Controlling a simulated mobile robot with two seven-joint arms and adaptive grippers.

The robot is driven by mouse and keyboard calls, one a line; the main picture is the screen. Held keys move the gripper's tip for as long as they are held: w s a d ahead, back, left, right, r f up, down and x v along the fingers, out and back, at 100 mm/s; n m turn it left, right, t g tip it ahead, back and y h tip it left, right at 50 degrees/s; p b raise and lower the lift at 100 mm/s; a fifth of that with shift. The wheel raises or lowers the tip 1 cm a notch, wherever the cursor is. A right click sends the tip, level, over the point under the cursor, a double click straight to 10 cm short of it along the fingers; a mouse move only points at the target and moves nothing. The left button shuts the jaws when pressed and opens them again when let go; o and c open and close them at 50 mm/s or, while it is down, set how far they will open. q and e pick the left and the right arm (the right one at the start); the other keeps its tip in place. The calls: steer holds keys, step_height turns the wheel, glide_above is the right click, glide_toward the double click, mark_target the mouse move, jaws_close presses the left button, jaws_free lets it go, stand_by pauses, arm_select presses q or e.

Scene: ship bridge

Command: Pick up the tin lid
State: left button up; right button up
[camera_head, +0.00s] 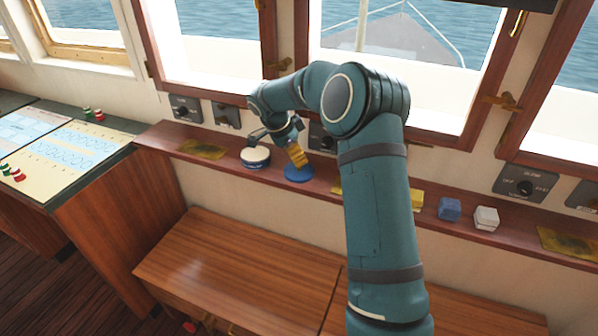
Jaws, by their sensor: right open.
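A round tin with a cream-white top (255,155) and a dark lower part stands on the wooden ledge under the windows. Its top looks like the tin lid, but I cannot tell whether the top is a separate piece. My right gripper (277,135) is open above the ledge, just above and to the right of the tin. One dark finger is close over the tin's top; I cannot tell whether it touches. A blue round thing (299,173) lies to the right, with a tilted yellow-orange piece (297,155) over it. My left gripper is not in view.
A blue block (449,209) and a white block (486,218) stand farther right on the ledge (222,157). My right arm hides part of the ledge. A wooden bench (235,262) is below, and a control console (62,150) is at left.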

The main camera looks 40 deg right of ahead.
mark_target(304, 174)
steer(key=x, duration=0.4)
steer(key=shift+a+f+b, duration=0.1)
steer(key=shift+f+b, duration=0.2)
steer(key=shift+f, duration=0.05)
jaws_close()
